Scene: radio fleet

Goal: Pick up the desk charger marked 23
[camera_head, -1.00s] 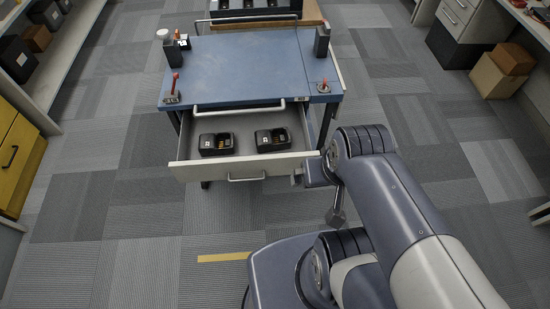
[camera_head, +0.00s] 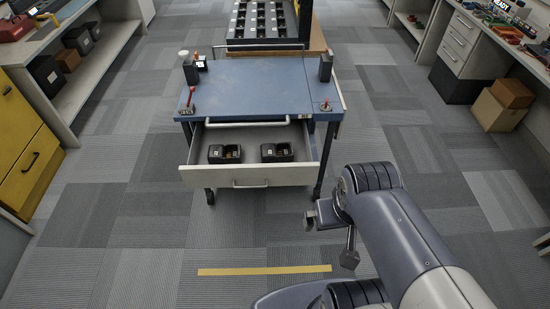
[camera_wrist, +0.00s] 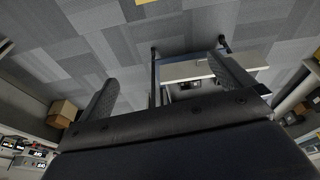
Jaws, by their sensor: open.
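Two black desk chargers, a left one (camera_head: 224,154) and a right one (camera_head: 277,152), sit apart in the open drawer (camera_head: 250,176) of a blue-topped cart (camera_head: 255,88). I cannot read a number on either, so I cannot tell which is marked 23. My gripper (camera_head: 312,218) is in front of the drawer, to its lower right, clear of it. In the wrist view my gripper (camera_wrist: 161,70) has its two fingers wide apart with nothing between them. The drawer front (camera_wrist: 185,70) shows upside down beyond them, with a charger partly visible behind it.
The cart top carries dark posts (camera_head: 326,67) and small red-topped parts (camera_head: 190,100) at its edges. A yellow cabinet (camera_head: 25,150) and shelving stand left; a bench with cardboard boxes (camera_head: 498,112) stands right. A yellow strip (camera_head: 264,270) marks the clear carpet before the cart.

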